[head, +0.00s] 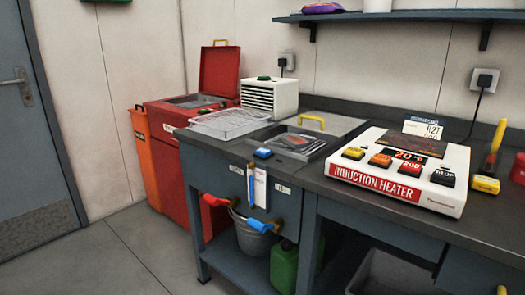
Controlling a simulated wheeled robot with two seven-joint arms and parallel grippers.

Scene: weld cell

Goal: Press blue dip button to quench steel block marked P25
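I cannot make out a steel block marked P25. A wire basket (230,121) stands to the left of the tray. The induction heater (400,172) is on the right, with yellow, orange, red and black buttons and a display that appears to read 20 °C. A card on it appears to read R27. Neither of my grippers shows.
A red cabinet (190,190) with an open lid and an orange bin (145,155) stand left. A white vented unit (270,97) is behind the basket. A metal bucket (250,236) and green canister (284,268) sit under the bench (310,182). The floor at left is clear.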

